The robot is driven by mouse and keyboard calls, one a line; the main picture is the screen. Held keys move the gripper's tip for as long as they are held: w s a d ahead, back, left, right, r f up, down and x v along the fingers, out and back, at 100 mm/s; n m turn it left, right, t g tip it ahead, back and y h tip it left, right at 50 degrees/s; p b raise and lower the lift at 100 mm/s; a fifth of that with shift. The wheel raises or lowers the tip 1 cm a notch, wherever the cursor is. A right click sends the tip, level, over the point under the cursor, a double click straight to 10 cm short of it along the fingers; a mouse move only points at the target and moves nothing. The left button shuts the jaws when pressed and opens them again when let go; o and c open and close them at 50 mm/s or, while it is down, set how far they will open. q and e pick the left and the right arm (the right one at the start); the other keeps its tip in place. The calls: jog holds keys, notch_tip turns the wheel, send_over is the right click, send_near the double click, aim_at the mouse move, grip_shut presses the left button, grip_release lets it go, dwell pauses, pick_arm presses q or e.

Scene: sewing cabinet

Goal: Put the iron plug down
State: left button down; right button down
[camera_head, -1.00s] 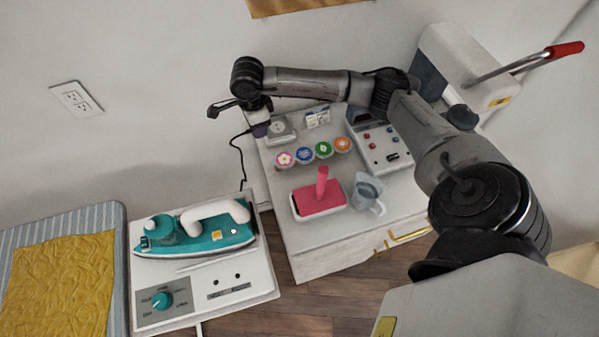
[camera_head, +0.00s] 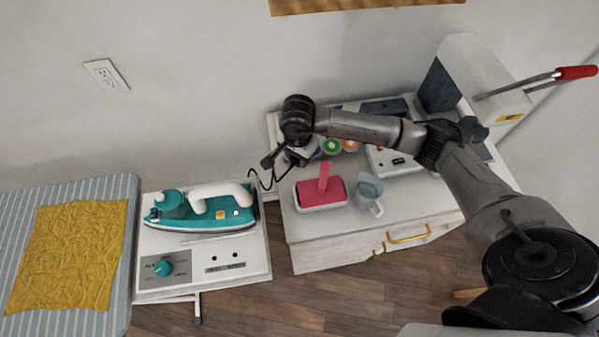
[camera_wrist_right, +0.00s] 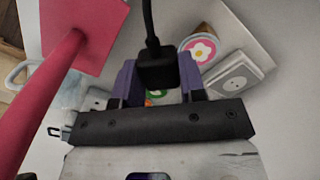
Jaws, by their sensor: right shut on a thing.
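The iron plug (camera_wrist_right: 157,68) is a black block with a black cord, held between the purple fingers of my right gripper (camera_wrist_right: 160,82) in the right wrist view. In the head view my right gripper (camera_head: 298,156) is over the cabinet's back left part, and its own wrist mostly hides the fingers and plug. The black cord (camera_head: 262,181) runs from there toward the teal iron (camera_head: 205,210), which rests on its white station (camera_head: 160,242). I cannot tell whether the plug touches anything below. My left gripper is not in view.
On the white cabinet (camera_head: 330,226) are a pink-topped stamp-like block (camera_head: 320,193), a small jug (camera_head: 368,194) and round colored lids (camera_head: 332,146). A white socket box (camera_wrist_right: 234,74) lies beside the gripper. A wall outlet (camera_head: 106,75) is at left.

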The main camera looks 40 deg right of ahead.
aim_at(298, 177)
notch_tip(298, 177, down, 9)
jog(key=shift+r+b, duration=0.15)
jog(key=shift+b, duration=0.25)
jog(key=shift+f+b, duration=0.6)
jog(key=c, duration=1)
grip_release()
jog(key=shift+r, duration=0.1)
